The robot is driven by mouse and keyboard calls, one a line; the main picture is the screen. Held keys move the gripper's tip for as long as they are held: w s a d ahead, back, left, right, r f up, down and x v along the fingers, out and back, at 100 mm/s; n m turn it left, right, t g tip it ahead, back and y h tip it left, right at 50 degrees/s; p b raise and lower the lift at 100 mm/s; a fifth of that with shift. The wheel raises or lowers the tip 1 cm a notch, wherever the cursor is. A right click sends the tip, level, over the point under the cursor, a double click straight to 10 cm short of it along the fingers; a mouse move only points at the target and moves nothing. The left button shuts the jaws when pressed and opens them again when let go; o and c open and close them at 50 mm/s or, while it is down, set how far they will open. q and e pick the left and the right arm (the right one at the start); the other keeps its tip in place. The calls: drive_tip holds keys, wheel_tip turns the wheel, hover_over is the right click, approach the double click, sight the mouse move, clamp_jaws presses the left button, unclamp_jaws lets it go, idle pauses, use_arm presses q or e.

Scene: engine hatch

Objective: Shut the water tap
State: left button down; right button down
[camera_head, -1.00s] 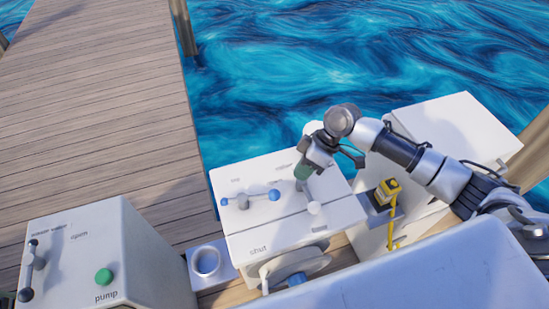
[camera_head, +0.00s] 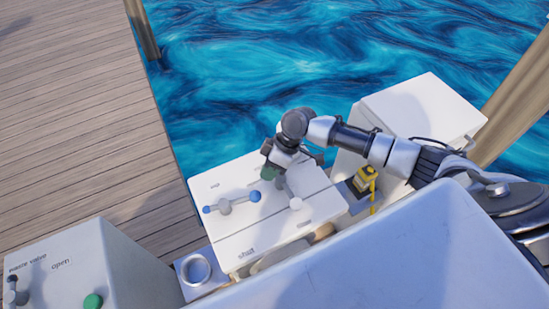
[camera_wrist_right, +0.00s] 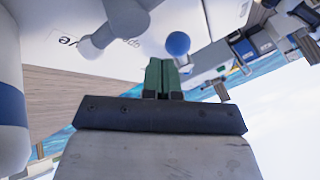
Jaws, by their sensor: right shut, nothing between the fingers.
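A T-shaped handle with a grey hub and blue ends (camera_head: 225,207) sits on the white box (camera_head: 277,232) in the head view; it looks like the tap. The word "shut" is printed near the box's front edge. My right gripper (camera_head: 268,173), with green fingertips, is over the box, to the right of the handle's right blue end. In the right wrist view its fingers (camera_wrist_right: 161,75) are together and empty. A blue ball end (camera_wrist_right: 178,43) shows just beyond the fingertips; contact cannot be told. My left gripper is not in view.
A white-tipped lever (camera_head: 295,203) stands close to the right of my gripper. A yellow fitting (camera_head: 366,180) is further right. Another box with a green button (camera_head: 93,301) is at lower left, with a ring holder (camera_head: 196,269) between. Water and dock lie behind.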

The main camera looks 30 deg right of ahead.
drive_tip(key=shift+x, duration=1.2)
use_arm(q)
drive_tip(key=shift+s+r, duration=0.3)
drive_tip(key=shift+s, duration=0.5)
use_arm(e)
drive_tip(key=shift+a+f, duration=0.35)
drive_tip(key=shift+f, duration=0.2)
use_arm(q)
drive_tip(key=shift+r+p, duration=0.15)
drive_tip(key=shift+p, duration=0.2)
use_arm(e)
drive_tip(key=shift+s, duration=0.1)
